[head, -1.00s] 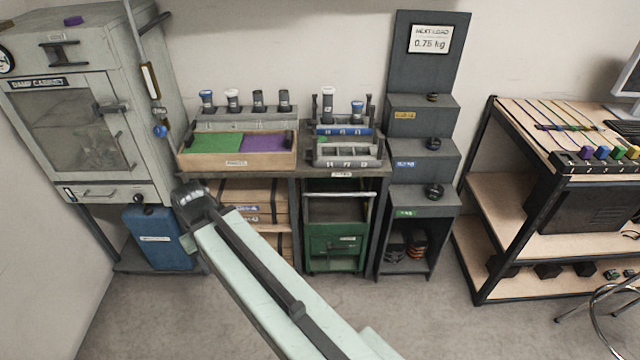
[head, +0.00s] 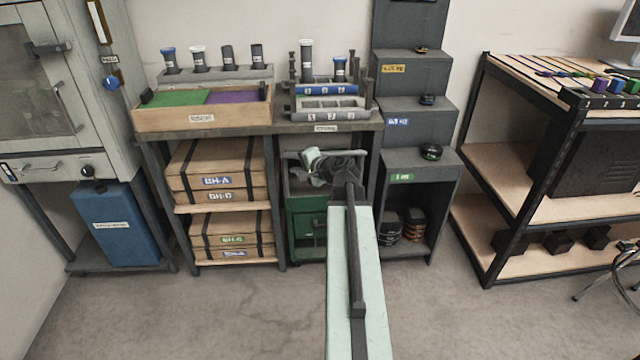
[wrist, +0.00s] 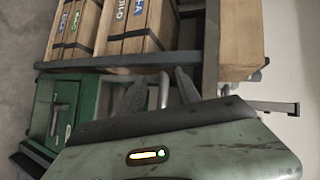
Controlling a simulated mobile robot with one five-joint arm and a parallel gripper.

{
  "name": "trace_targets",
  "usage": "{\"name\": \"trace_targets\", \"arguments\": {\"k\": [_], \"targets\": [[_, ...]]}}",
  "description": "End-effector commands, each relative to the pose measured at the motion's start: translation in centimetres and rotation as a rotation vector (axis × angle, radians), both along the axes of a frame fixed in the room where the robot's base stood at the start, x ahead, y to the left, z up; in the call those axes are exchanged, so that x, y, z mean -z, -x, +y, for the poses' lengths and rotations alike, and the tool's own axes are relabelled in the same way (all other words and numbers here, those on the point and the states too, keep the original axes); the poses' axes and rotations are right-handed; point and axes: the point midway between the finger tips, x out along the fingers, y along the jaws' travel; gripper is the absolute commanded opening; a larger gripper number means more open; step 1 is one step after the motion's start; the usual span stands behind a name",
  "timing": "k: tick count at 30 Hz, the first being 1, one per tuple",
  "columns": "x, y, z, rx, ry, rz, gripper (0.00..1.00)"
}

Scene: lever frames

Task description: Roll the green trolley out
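The green trolley (head: 300,232) stands under the bench between the shelf of wooden cases and the stepped grey stand. My arm covers its right part in the head view. It also shows at the left of the wrist view (wrist: 80,105), which is turned sideways. Contact cannot be told.
The bench top (head: 350,122) is just above my gripper. Strapped wooden cases (head: 215,180) are left of the trolley; the stepped stand (head: 420,175) is close on its right. A blue container (head: 115,225) stands further left. The floor (head: 240,310) in front is clear.

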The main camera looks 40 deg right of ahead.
Motion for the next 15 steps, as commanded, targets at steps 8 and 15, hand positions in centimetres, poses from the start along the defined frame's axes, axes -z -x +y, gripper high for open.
{"name": "trace_targets", "arguments": {"k": [8, 15], "targets": [[1.6, 6.0, -11.6, 0.292, -0.133, -0.201, 0.40], [1.4, 5.5, -12.0, 0.297, -0.138, -0.205, 0.40]]}}
